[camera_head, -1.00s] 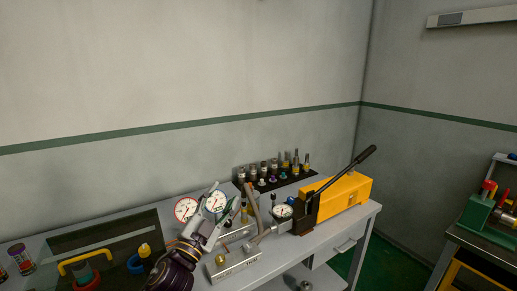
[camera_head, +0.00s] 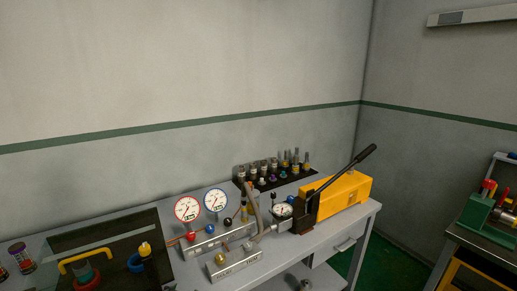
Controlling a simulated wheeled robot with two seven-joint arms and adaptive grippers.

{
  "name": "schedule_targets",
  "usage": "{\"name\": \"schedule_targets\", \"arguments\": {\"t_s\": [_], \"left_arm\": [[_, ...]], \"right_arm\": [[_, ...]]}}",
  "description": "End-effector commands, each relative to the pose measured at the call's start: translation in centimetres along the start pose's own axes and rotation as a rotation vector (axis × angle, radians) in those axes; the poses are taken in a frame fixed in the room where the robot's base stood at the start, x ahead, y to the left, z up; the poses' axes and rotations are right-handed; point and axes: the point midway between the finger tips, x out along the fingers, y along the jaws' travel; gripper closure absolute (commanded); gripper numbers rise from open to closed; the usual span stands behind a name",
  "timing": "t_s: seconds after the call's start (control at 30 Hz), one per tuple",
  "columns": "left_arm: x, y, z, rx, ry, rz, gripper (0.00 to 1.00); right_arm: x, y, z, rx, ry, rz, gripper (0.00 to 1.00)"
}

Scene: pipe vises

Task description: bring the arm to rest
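Neither of my grippers shows in the head view now, and no part of my arms stands over the bench (camera_head: 325,240). Two round white gauges stand side by side on the bench, the red-rimmed gauge (camera_head: 187,208) on the left and the blue-rimmed gauge (camera_head: 215,200) on the right. In front of them is a metal manifold block (camera_head: 235,263) with a brass fitting. A yellow hand pump (camera_head: 345,191) with a long black lever (camera_head: 343,171) and a small gauge (camera_head: 282,211) sits to the right.
A black rack (camera_head: 275,180) of several fittings stands at the back. A dark tray (camera_head: 105,232) with a yellow handle and coloured parts lies at left. A second bench at right carries a green vise (camera_head: 486,215). The space above the bench is clear.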

Motion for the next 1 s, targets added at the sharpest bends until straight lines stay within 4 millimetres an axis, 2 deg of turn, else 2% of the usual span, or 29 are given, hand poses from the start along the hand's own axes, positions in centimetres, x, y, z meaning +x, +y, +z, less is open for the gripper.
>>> {"name": "schedule_targets", "arguments": {"t_s": [0.03,0.1,0.2,0.33,0.8,1.0], "left_arm": [[-0.3,0.3,1.9,-0.014,-0.059,0.016,0.51],[-0.9,0.8,4.3,-0.031,-0.139,0.04,0.51],[-1.9,1.4,7.2,-0.047,-0.241,0.074,0.51],[-3.0,2.0,10.0,-0.062,-0.336,0.108,0.51],[-6.4,3.7,15.8,-0.088,-0.551,0.197,0.51],[-4.5,4.2,16.9,-0.086,-0.554,0.197,0.51]], "right_arm": [[0.0,0.0,0.0,0.0,0.0,0.0,0.35],[0.0,0.0,0.0,0.0,0.0,0.0,0.35],[0.0,0.0,0.0,0.0,0.0,0.0,0.35],[0.0,0.0,0.0,0.0,0.0,0.0,0.35],[0.0,0.0,0.0,0.0,0.0,0.0,0.35],[0.0,0.0,0.0,0.0,0.0,0.0,0.35]]}}
